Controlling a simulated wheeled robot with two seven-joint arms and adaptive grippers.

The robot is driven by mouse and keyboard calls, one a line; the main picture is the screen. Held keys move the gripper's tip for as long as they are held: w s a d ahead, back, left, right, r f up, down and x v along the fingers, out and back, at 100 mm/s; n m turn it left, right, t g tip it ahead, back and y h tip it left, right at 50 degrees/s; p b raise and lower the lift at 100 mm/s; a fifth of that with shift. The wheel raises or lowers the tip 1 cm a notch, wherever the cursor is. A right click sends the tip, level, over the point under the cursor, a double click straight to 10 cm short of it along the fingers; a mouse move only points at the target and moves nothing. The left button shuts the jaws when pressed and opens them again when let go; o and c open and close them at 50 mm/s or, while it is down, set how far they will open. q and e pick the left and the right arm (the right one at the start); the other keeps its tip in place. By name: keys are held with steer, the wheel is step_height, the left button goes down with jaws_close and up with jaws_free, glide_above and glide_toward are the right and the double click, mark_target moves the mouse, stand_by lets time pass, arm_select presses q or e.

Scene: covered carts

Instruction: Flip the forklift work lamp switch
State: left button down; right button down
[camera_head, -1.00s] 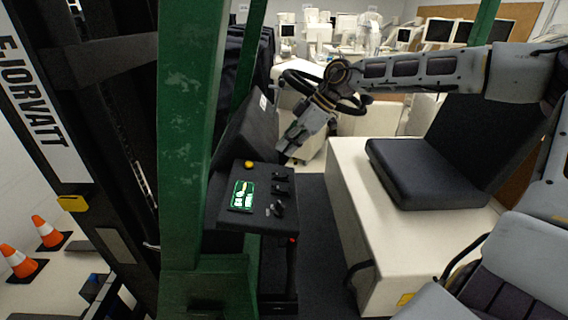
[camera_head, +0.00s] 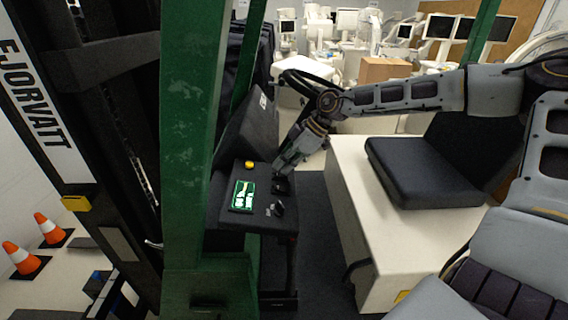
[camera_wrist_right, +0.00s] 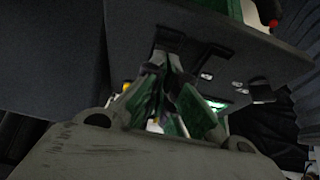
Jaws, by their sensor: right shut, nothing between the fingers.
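The dark control panel (camera_head: 250,222) of the forklift stands left of the seat. It carries a lit green display (camera_head: 243,195), a round yellow button (camera_head: 250,164) and small dark switches on its right side; one switch (camera_head: 281,187) is just below my gripper and another (camera_head: 277,209) is lower. My right gripper (camera_head: 281,170) is shut and empty at the panel's upper right, hiding part of the switch row. In the right wrist view its green-sided fingers (camera_wrist_right: 168,68) come together close to a dark part; I cannot tell whether they touch it. My left gripper is not in view.
A green post (camera_head: 190,130) and dark mast stand left of the panel. The black steering wheel (camera_head: 300,82) is behind my right wrist. The seat (camera_head: 425,180) on its pale base lies to the right. Orange cones (camera_head: 47,228) stand at far left.

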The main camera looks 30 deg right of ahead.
stand_by(0.4)
steer(key=shift+s+d+f+y+b, duration=0.1)
steer(key=shift+f+y+b, duration=0.25)
steer(key=shift+b, duration=0.3)
steer(key=shift+d+f+t, duration=0.1)
steer(key=shift+t, duration=0.2)
steer(key=shift+s+d, duration=0.1)
steer(key=shift+d, duration=0.05)
steer(key=shift+w+a, duration=0.25)
steer(key=shift+a, duration=0.15)
steer(key=shift+a+b, duration=0.1)
steer(key=shift+b, duration=0.3)
steer(key=shift+w+a+r, duration=0.2)
steer(key=shift+w+a, duration=0.05)
steer(key=shift+a, duration=0.1)
steer(key=shift+d+r, duration=0.1)
steer(key=shift+r, duration=0.05)
